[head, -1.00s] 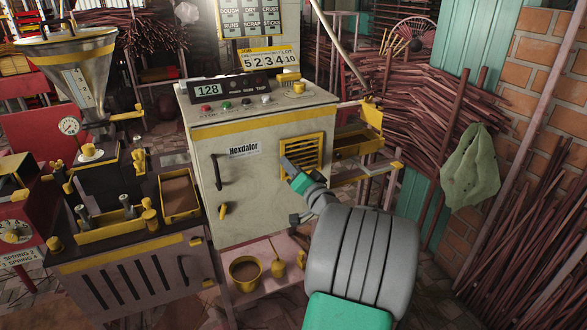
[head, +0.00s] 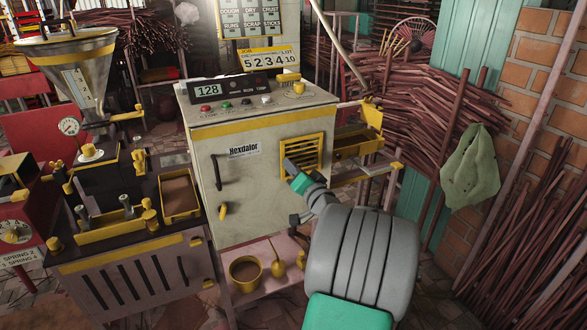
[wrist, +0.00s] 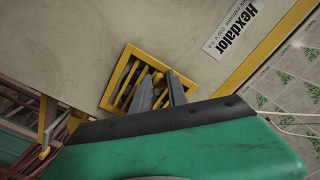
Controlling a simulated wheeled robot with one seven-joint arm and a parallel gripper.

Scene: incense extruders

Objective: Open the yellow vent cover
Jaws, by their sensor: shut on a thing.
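The yellow vent cover (head: 312,152) is a slatted square on the front of the cream Hexdalor cabinet (head: 240,185), at its upper right. It also shows in the wrist view (wrist: 124,72), with dark gaps between its slats. My gripper (head: 290,166) reaches the vent's left side in the head view. In the wrist view both grey fingers (wrist: 162,86) point at the vent and overlap its right part. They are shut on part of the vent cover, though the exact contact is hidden. The cover looks flush with the cabinet front.
A black door handle (head: 216,172) and a yellow latch (head: 223,210) are on the cabinet front, left of the vent. A yellow tray (head: 358,146) juts out at the right. A pink shelf with a yellow pot (head: 245,271) stands below. Stick bundles fill the right side.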

